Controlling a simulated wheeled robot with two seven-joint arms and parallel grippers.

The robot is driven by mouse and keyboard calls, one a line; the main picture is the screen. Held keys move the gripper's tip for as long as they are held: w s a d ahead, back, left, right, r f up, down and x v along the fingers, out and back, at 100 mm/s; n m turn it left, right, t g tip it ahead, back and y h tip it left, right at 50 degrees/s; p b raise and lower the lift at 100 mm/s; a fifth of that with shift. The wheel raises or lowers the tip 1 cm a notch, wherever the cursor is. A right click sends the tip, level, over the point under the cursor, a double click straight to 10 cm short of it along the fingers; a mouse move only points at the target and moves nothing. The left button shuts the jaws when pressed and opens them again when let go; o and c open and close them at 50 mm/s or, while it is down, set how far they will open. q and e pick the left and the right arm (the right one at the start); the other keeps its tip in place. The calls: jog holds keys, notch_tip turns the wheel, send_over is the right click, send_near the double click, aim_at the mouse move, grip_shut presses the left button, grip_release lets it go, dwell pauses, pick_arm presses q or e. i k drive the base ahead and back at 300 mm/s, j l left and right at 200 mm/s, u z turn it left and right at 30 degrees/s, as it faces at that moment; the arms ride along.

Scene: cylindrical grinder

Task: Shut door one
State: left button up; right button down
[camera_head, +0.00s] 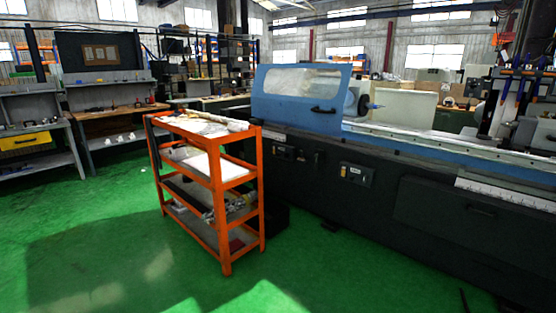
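A blue door (292,112) with a clear window and a dark handle (322,109) stands on the left part of the long grinder (400,205). To the right of the door the machine is uncovered, and a round wheel-like part (364,105) shows just beside the door's right edge. No label tells which door is door one. Neither of my grippers is in view.
An orange cart (227,200) with loaded shelves stands on the green floor close to the machine's left end. Workbenches (112,128) line the back left. The green floor in front of the machine (330,275) is clear.

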aim_at(321, 82)
jog(key=i, duration=0.9)
jog(key=i+j+z, duration=0.1)
jog(key=i, duration=0.75)
jog(key=i+j, duration=0.15)
jog(key=i, duration=0.75)
jog(key=i+l, duration=0.1)
jog(key=i, duration=0.4)
jog(key=i+l+u, duration=0.1)
jog(key=i, duration=0.35)
jog(key=i+l, duration=0.2)
jog(key=i, duration=0.3)
